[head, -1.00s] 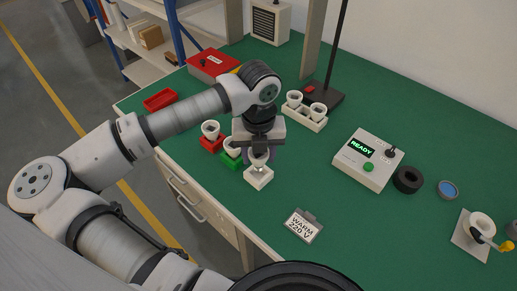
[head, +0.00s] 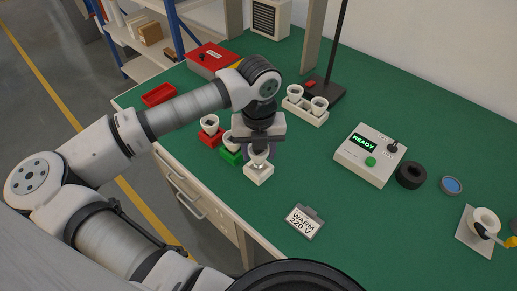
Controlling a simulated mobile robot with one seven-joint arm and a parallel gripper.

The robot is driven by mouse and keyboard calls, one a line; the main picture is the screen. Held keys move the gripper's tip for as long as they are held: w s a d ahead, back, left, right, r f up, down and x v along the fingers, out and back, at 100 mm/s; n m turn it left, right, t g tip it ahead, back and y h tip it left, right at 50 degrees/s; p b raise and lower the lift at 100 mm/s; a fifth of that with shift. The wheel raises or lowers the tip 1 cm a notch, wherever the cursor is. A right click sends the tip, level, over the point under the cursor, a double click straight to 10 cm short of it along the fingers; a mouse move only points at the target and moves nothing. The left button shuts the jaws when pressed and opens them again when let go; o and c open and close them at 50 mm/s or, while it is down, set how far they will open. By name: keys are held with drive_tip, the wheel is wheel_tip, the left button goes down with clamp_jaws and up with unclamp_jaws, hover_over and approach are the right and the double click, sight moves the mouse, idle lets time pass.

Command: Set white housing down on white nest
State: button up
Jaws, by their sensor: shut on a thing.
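My gripper (head: 257,148) points down over the near end of the row of nests and is shut on the white housing (head: 258,161). The housing is upright and sits at or just above the white nest (head: 259,175); I cannot tell whether it touches. The fingers and wrist hide part of the housing's top. Just behind and to the left, a green nest (head: 231,156) and a red nest (head: 210,140) each carry a white cup-shaped housing, the green one's partly hidden by my gripper.
A white rack (head: 306,112) with cup-shaped housings stands behind my gripper. A tester reading READY (head: 369,155), a black ring (head: 410,175) and a blue disc (head: 451,186) are to the right. A WARM 220 V card (head: 304,221) lies in front. Green table between is clear.

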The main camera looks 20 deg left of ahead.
drive_tip(key=shift+f+b, duration=1.45)
drive_tip(key=shift+b, duration=0.45)
idle(0.9)
drive_tip(key=o, duration=1.1)
wheel_tip(320, 180, up, 14)
drive_tip(key=shift+f+b, duration=0.1)
drive_tip(key=shift+b, duration=0.7)
drive_tip(key=shift+s, duration=0.1)
